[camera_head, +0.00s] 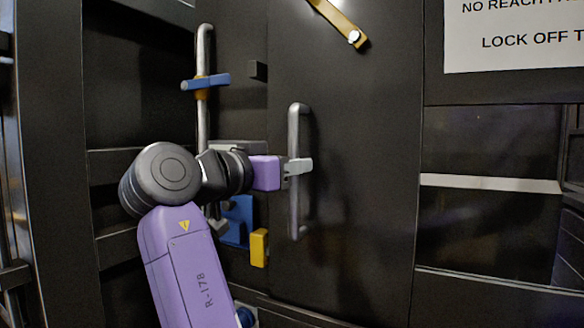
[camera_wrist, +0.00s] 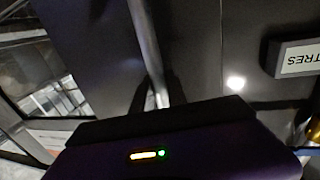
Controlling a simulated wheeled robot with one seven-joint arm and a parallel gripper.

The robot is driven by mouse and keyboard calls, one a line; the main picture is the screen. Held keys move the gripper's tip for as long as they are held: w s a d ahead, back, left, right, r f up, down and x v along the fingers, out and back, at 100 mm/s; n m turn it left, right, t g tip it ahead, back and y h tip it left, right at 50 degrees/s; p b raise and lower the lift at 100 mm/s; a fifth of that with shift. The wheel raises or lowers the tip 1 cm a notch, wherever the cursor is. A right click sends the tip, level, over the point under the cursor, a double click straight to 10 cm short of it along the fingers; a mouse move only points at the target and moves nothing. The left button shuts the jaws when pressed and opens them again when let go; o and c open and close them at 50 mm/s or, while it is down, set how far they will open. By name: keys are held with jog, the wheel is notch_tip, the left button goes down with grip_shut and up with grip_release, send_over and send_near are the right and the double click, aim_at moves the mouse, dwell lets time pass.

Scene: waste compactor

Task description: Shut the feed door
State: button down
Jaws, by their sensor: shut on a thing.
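The feed door (camera_head: 360,190) is a dark, flat panel in the middle of the head view. A vertical grey bar handle (camera_head: 294,215) stands out from its left part. My gripper (camera_head: 301,166) is shut on this handle at about its middle, reaching in from the left. In the wrist view the handle (camera_wrist: 147,45) runs down from the top edge and passes behind the dark gripper body.
A tall grey rod (camera_head: 203,130) with a blue lever (camera_head: 206,82) stands left of the door. A brass latch bar (camera_head: 338,22) is at the door's top. A yellow block (camera_head: 259,248) and a blue part (camera_head: 237,220) sit below my gripper. A white sign (camera_head: 513,37) is at the upper right.

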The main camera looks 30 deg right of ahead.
jog(key=shift+w+a+r, duration=0.1)
jog(key=shift+w+a, duration=0.15)
jog(key=c, duration=1.3)
grip_release()
jog(key=b+v, duration=0.1)
jog(key=v, duration=0.6)
jog(key=shift+s+a+b, duration=0.15)
jog(key=shift+a+b, duration=0.15)
